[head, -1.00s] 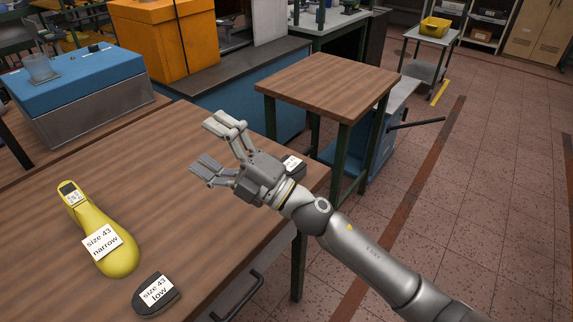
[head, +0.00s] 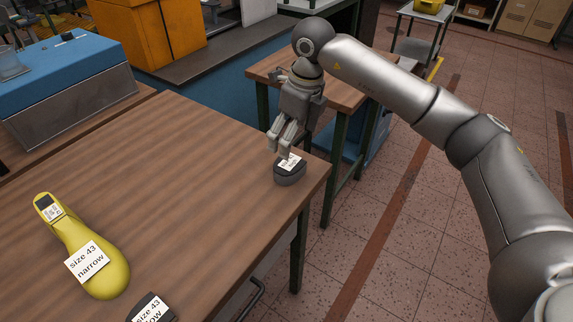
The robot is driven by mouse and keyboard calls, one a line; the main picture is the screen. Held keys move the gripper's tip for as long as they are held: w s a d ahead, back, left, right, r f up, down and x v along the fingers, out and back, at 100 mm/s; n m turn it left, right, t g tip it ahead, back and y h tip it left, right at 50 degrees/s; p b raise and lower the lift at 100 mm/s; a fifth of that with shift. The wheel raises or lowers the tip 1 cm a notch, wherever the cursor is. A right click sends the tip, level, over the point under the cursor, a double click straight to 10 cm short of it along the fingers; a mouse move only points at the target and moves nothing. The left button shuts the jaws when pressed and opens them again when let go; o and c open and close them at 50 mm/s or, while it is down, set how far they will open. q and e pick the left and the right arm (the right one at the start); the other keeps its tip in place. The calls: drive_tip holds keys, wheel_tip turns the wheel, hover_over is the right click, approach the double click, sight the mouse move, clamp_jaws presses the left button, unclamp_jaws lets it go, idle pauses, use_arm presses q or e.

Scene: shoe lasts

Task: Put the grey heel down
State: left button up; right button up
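The grey heel (head: 290,177), a small block with a dark top and a white label, rests on the wooden table near its right corner. My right gripper (head: 281,152) points down at the heel. Its fingertips are at the heel's far left edge and overlap the label's edge in the head view. Whether they touch or grip the heel cannot be told. My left gripper is not in view.
A yellow shoe last (head: 88,255) labelled size 43 narrow lies at the left of the table (head: 190,190). A black heel piece (head: 160,310) is cut off at the bottom edge. The table's middle is clear. A blue-topped box (head: 65,75) stands behind.

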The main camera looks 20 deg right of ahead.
sight(287, 164)
drive_tip(key=f, duration=0.3)
drive_tip(key=f+p, duration=0.1)
drive_tip(key=f, duration=0.1)
drive_tip(key=shift+w+a+f, duration=0.1)
drive_tip(key=shift+w+a, duration=0.1)
drive_tip(key=shift+w, duration=0.05)
drive_tip(key=f, duration=0.1)
drive_tip(key=f+p, duration=0.1)
drive_tip(key=f, duration=0.2)
drive_tip(key=shift+w+a+p, duration=0.2)
drive_tip(key=shift+a+p, duration=0.1)
drive_tip(key=shift+w+f, duration=0.1)
drive_tip(key=shift+f, duration=0.55)
drive_tip(key=c, duration=1.2)
drive_tip(key=shift+c, duration=0.2)
drive_tip(key=shift+r, duration=0.2)
